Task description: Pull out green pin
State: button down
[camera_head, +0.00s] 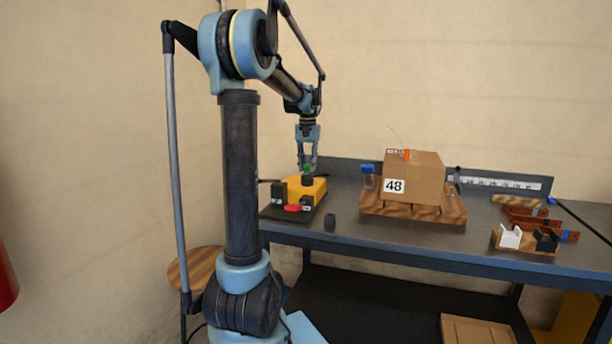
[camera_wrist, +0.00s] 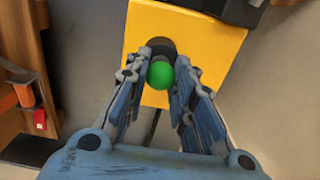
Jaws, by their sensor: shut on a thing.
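The green pin (camera_wrist: 161,75) shows as a round green head between my gripper's fingertips in the wrist view. A bit of it also shows in the head view (camera_head: 307,168). My gripper (camera_wrist: 161,68) points down and is shut on the green pin; in the head view my gripper (camera_head: 307,165) is above the yellow busbar bender (camera_head: 318,187). A dark cylindrical part (camera_head: 307,180) stands on the yellow block, under the pin. The pin's shaft is hidden, so I cannot tell how deep it sits.
A box marked 48 (camera_head: 425,180) sits on a wooden pallet (camera_head: 412,211) to the right. Holders with white and dark blocks (camera_head: 524,249) stand at the right end. The tabletop between bender and pallet is mostly clear.

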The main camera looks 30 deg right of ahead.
jog(key=shift+r, duration=1.9)
jog(key=shift+r, duration=2.45)
